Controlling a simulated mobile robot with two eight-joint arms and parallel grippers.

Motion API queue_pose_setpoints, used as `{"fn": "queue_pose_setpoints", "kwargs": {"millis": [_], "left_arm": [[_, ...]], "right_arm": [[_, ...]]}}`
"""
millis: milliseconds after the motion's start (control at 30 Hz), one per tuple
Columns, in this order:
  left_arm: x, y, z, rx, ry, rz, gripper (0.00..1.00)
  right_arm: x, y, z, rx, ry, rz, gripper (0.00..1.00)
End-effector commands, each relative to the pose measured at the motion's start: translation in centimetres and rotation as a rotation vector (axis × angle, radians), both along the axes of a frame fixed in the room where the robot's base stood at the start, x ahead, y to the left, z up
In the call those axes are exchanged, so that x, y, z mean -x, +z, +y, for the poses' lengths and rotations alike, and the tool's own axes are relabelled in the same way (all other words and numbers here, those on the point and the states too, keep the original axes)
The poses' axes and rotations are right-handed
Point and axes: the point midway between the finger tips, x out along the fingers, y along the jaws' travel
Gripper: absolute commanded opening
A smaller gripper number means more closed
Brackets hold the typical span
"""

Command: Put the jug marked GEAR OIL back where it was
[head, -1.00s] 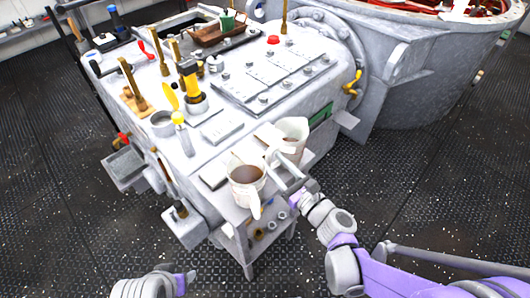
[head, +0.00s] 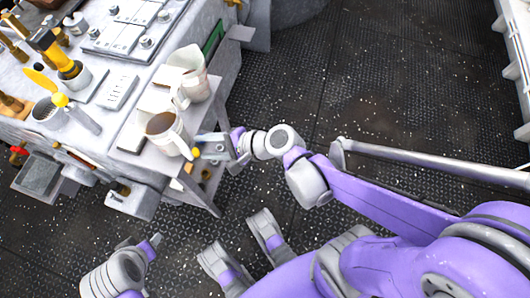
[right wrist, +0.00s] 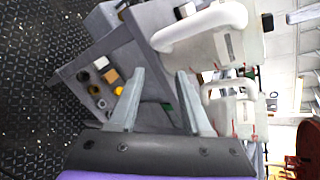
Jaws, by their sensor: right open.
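Two pale jugs stand on the small side shelf of the grey machine. The nearer jug (head: 166,132) holds brown liquid, and its handle points toward me. The farther jug (head: 193,84) stands just behind it. No wording on either is legible, so I cannot tell which is GEAR OIL. My right gripper (head: 208,147) is just right of the nearer jug's handle. In the right wrist view its fingers (right wrist: 160,85) are apart with nothing between them, and both jugs are up and to the right. My left gripper (head: 152,242) is low at the left; its jaws are unclear.
The shelf (head: 160,163) has a lower level with small parts on it. The grey machine top (head: 125,70) carries a yellow-handled tool (head: 60,60) and a metal cup (head: 47,113). The dark riveted floor (head: 340,90) is clear to the right.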

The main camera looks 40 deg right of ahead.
Motion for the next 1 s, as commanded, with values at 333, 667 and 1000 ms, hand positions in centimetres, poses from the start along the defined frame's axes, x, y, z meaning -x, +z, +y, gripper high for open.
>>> {"fn": "queue_pose_setpoints", "kwargs": {"millis": [333,667,1000], "left_arm": [[0.0,0.0,0.0,0.000,0.000,0.000,0.58],[0.0,0.0,0.0,0.000,0.000,0.000,0.58],[0.0,0.0,0.0,0.000,0.000,0.000,0.58]], "right_arm": [[9.5,-4.3,-6.4,1.104,0.760,-0.130,0.49],[11.6,-3.9,-10.3,1.400,1.029,-0.134,0.49],[11.5,-3.9,-10.3,1.397,1.025,-0.133,0.49]]}}
